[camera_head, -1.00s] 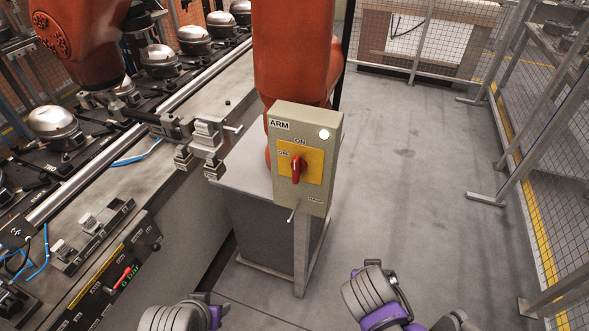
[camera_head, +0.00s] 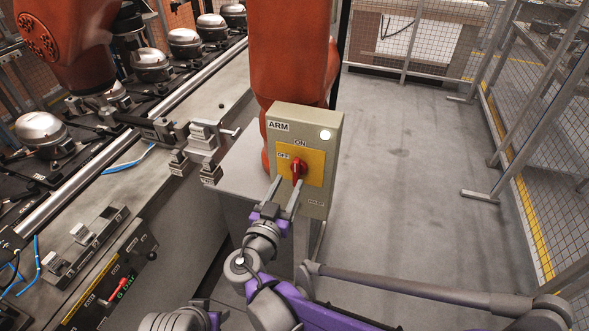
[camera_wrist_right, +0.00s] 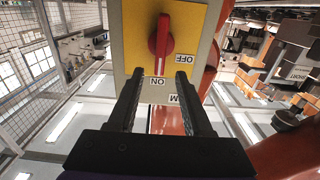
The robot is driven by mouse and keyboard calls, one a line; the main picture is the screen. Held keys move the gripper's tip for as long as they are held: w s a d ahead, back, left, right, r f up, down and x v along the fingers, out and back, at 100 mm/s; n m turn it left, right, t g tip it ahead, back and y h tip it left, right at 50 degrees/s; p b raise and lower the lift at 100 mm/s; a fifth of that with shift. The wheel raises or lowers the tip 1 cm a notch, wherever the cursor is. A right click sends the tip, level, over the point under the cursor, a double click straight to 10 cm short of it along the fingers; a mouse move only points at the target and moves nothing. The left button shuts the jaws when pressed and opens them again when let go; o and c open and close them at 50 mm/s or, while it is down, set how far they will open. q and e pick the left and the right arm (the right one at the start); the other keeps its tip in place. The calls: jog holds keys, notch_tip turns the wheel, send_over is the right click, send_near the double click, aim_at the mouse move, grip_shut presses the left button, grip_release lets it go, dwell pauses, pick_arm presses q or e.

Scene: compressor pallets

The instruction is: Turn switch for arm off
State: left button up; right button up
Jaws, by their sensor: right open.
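The ARM switch box (camera_head: 329,180) is grey-beige with a yellow plate (camera_head: 315,160) and a red rotary knob (camera_head: 298,168). The knob stands upright, towards the ON label above it; OFF is at its left. In the right wrist view the picture is upside down, and the red knob (camera_wrist_right: 161,42) has its white line towards ON. My right gripper (camera_head: 284,186) is open just below and in front of the knob. In the right wrist view its fingers (camera_wrist_right: 160,82) stand apart, with nothing between them. Part of my left arm shows at the bottom; its fingers are not visible.
A white lamp (camera_head: 325,135) is on the box. An orange robot arm (camera_head: 293,55) stands behind it. A conveyor with compressors (camera_head: 42,132) and a metal fixture (camera_head: 203,140) are at the left. Mesh fencing (camera_head: 530,130) is at the right, with clear floor (camera_head: 410,170) between.

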aim_at(295, 170)
jog(key=x, duration=0.6)
jog(key=shift+s, duration=0.1)
grip_shut()
